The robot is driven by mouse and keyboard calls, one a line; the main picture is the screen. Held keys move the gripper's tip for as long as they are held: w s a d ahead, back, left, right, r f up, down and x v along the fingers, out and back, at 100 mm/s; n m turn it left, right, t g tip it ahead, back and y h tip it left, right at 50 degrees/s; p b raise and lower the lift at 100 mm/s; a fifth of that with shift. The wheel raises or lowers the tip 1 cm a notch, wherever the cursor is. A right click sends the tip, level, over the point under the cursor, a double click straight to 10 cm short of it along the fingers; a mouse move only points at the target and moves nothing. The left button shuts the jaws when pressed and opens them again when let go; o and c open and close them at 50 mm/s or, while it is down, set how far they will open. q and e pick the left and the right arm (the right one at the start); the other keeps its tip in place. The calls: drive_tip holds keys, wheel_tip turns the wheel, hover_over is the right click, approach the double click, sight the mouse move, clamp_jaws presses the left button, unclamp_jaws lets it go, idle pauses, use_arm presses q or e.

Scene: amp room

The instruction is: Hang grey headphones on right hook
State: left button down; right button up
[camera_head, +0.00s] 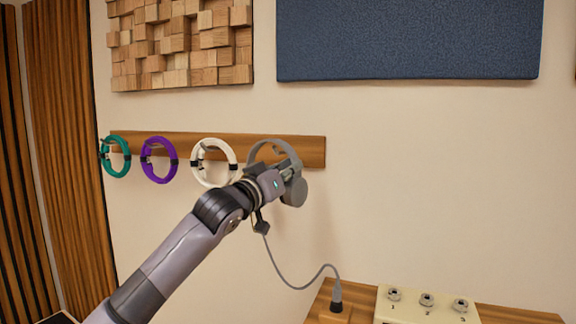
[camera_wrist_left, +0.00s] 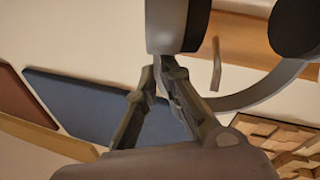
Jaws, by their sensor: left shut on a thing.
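The grey headphones (camera_head: 296,192) are at the right part of the wooden hook rail (camera_head: 314,152), with their band up against the rail in the head view. My left gripper (camera_head: 284,176) is shut on them near an ear cup. In the left wrist view, a dark-edged grey ear cup (camera_wrist_left: 180,25) is at the fingertips of the left gripper (camera_wrist_left: 157,68). A grey hook (camera_wrist_left: 216,66) shows beside the curved band there. I cannot tell whether the band rests on the hook. My right gripper is not in view.
A grey cable (camera_head: 292,284) runs from below my wrist to a black plug (camera_head: 337,297). A cream box (camera_head: 425,306) with numbered sockets is at the lower right.

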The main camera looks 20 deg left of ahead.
use_arm(q)
drive_tip(key=shift+w+d+p, duration=0.1)
drive_tip(key=shift+w+p, duration=1.6)
drive_tip(key=shift+w, duration=0.6)
drive_tip(key=shift+w+f+b, duration=0.35)
drive_tip(key=shift+f+b, duration=0.25)
drive_tip(key=shift+f, duration=0.05)
drive_tip(key=shift+w+f+b, duration=0.35)
drive_tip(key=shift+f+b, duration=0.2)
drive_tip(key=shift+f, duration=0.1)
drive_tip(key=c, duration=1.8)
unclamp_jaws()
drive_tip(key=shift+o, duration=0.7)
drive_tip(key=shift+f, duration=0.15)
